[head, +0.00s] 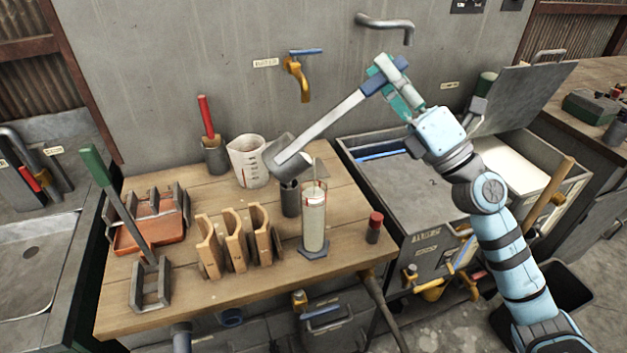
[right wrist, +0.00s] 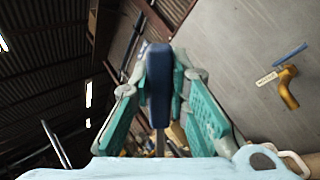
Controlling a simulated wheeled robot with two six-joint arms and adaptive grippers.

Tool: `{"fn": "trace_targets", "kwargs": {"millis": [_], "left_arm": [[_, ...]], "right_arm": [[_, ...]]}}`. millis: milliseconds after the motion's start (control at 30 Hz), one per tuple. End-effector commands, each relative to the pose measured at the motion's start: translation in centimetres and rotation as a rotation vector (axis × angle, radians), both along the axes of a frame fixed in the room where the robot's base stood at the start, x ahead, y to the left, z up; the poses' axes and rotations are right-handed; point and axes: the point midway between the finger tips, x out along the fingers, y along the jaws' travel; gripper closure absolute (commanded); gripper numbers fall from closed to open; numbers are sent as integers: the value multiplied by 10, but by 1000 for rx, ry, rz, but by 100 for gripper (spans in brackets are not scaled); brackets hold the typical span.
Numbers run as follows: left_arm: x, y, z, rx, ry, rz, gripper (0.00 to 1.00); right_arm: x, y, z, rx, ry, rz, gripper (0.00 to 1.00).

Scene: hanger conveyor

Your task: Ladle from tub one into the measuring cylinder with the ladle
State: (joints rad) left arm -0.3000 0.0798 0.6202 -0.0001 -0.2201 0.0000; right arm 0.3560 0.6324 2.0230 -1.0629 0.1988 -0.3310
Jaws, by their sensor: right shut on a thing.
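My right gripper (head: 388,86) is shut on the blue handle of the ladle (head: 322,128) and holds it up over the wooden table. In the right wrist view the handle (right wrist: 158,88) stands between the fingers. The ladle's grey cup (head: 283,158) is tilted, just above and left of the mouth of the measuring cylinder (head: 314,222). The clear cylinder stands upright, with red at the rim and pale contents inside. What the cup holds is hidden. The tubs (head: 427,245) are at the right; their labels are too small to read. My left gripper is not in view.
A white jug (head: 247,162), a grey pot (head: 211,156) with a red-handled tool, a dark cylinder (head: 290,200), wooden holders (head: 236,250) and a red-capped bottle (head: 374,228) crowd the wooden table (head: 215,292). A brass tap (head: 298,78) is on the wall behind.

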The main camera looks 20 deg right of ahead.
Motion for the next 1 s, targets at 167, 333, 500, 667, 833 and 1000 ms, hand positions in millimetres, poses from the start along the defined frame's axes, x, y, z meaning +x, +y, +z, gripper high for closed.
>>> {"fn": "trace_targets", "kwargs": {"millis": [167,333,500,667,833,1000], "left_arm": [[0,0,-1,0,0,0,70],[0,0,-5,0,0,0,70],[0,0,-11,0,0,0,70],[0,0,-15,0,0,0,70],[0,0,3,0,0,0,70],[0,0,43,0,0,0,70]], "right_arm": [[0,0,0,3,-1,1,100],[0,-2,-3,15,0,0,100],[0,-4,-6,32,1,0,100],[0,-7,-8,47,2,1,100],[0,-1,3,16,1,0,100],[-1,17,22,-85,-4,1,100]]}}
